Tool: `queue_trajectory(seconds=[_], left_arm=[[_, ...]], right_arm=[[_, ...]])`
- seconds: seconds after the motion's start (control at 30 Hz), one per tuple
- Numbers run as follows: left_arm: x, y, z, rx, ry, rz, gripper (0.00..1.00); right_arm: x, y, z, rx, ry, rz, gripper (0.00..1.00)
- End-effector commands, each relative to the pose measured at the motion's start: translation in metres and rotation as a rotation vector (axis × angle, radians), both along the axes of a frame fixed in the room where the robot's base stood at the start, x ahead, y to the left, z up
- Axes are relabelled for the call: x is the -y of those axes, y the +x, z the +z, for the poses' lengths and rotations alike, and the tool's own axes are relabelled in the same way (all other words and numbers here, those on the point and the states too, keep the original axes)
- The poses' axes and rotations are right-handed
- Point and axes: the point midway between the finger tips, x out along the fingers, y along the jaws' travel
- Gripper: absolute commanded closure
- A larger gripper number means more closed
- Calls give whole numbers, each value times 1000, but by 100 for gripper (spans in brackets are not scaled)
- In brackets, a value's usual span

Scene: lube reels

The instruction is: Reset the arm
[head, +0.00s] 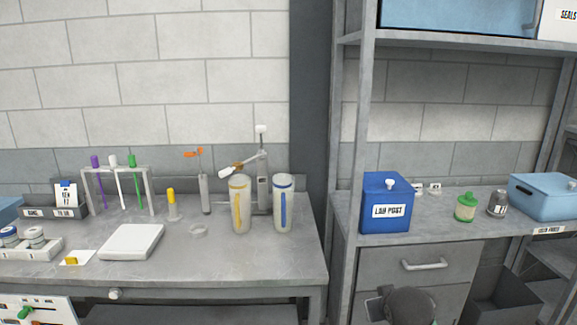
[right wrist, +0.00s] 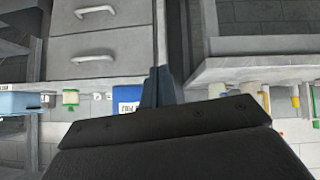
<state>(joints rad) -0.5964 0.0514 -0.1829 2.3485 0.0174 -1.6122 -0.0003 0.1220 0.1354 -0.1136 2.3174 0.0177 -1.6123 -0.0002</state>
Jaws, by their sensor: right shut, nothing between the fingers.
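My right gripper (right wrist: 157,88) shows in the right wrist view, its fingers together and empty, pointing up in that picture. That view is upside down, with the drawer unit and the bench edge beyond the fingers. In the head view a dark rounded part of my right arm shows at the bottom, in front of the drawer unit; its fingers are not visible there. My left gripper is in neither view.
The left bench (head: 60,268) holds a white slab (head: 132,241), a tube rack (head: 151,190) and two clear cylinders, yellow-marked (head: 240,205) and blue-marked (head: 283,205). The right shelf holds a blue box (head: 387,190), a green-lidded jar (head: 465,208) and a light-blue bin (head: 545,197). Drawers (head: 405,262) lie below.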

Motion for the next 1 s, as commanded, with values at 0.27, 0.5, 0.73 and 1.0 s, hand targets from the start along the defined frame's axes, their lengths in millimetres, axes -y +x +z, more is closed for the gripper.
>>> queue_trajectory(seconds=[0.27, 0.5, 0.73, 1.0], left_arm=[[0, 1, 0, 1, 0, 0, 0], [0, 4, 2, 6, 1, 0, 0], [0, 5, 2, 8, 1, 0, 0], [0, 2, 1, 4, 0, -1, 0]], right_arm=[[-32, -77, -95, -171, 34, 40, 100], [-53, -151, -168, -329, 62, 59, 100], [-65, -230, -229, -483, 87, 62, 100], [-69, -317, -277, -637, 103, 53, 100]])
